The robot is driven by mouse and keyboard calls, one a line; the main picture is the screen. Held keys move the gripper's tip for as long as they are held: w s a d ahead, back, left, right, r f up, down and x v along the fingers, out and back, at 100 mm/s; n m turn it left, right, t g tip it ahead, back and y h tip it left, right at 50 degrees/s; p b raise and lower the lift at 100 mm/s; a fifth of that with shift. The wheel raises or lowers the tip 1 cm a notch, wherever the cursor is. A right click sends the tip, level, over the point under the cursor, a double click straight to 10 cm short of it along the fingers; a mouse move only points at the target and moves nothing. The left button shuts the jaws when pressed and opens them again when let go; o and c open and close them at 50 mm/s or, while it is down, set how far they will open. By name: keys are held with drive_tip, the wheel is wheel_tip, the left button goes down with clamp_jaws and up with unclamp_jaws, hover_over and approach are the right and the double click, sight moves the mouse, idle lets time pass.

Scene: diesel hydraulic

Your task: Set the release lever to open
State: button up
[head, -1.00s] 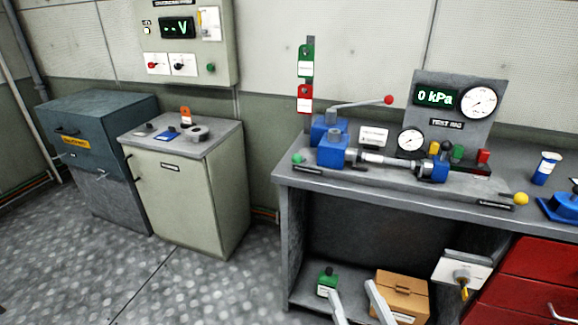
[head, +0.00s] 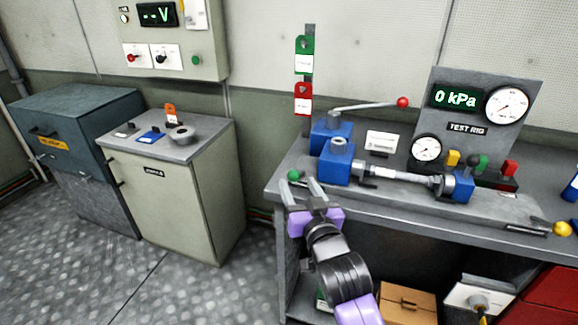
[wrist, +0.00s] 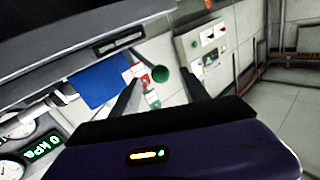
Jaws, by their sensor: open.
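A short lever with a green ball knob (head: 293,175) is at the left front corner of the grey bench. I take it as the release lever, though its plate is too small to read. In the wrist view the green knob (wrist: 160,75) appears between my two fingertips, its dark stem running up and left. My gripper (head: 300,186) is open and empty, its fingers pointing at the knob from the front. Contact cannot be told. The lever's stem is mostly hidden in the head view.
A blue pump block (head: 337,162), a long handle with red knob (head: 402,102) and a gauge panel (head: 480,115) stand on the bench. A yellow-knobbed lever (head: 562,229) is at the right. A pale cabinet (head: 180,195) stands left, with open floor before it.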

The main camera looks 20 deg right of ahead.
drive_tip(key=w, duration=0.7)
drive_tip(key=shift+w+d, duration=0.15)
drive_tip(key=shift+w, duration=0.15)
clamp_jaws()
